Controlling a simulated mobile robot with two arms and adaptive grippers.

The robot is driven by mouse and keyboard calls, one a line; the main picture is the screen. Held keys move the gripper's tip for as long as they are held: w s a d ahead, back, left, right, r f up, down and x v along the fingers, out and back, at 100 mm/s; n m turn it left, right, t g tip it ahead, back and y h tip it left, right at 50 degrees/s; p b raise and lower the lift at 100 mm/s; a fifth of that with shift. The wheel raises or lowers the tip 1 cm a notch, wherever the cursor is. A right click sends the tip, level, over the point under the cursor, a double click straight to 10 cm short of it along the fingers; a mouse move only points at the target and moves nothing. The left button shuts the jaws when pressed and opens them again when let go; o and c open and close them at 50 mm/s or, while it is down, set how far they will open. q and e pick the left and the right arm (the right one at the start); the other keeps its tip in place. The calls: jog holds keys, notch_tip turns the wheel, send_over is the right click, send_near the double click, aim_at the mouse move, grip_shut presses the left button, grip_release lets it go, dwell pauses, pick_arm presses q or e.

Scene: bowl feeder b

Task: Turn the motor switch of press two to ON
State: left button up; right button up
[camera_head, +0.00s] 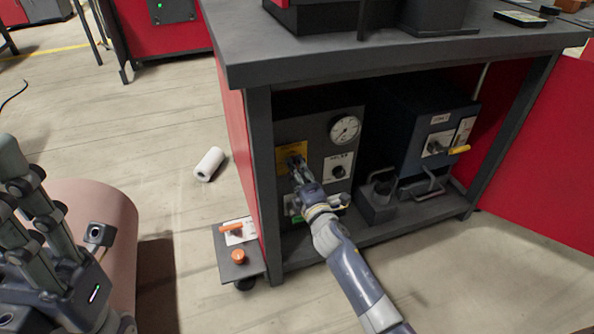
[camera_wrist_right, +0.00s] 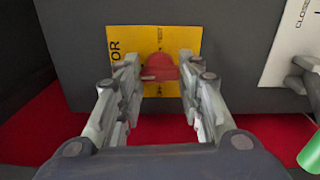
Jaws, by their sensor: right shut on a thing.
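The motor switch is a red knob (camera_wrist_right: 160,67) on a yellow plate (camera_wrist_right: 190,42) in the right wrist view; the plate's lettering is only partly readable. My right gripper (camera_wrist_right: 162,80) has a finger on each side of the knob and is shut on it. In the head view the yellow plate (camera_head: 284,156) is at the upper left of the dark panel (camera_head: 316,135), and my right gripper (camera_head: 296,165) reaches it from below, hiding most of the knob. My left gripper (camera_head: 14,178) is at the left edge, open and empty, far from the panel.
A pressure gauge (camera_head: 345,129) and a black knob (camera_head: 338,172) are right of the yellow plate. A blue box with a yellow-tipped lever (camera_head: 459,150) stands further right. The tabletop (camera_head: 380,60) overhangs the panel.

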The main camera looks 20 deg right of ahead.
jog(key=shift+m, duration=0.5)
jog(key=o, duration=1.1)
jog(key=s, duration=1.2)
jog(key=shift+d, duration=0.25)
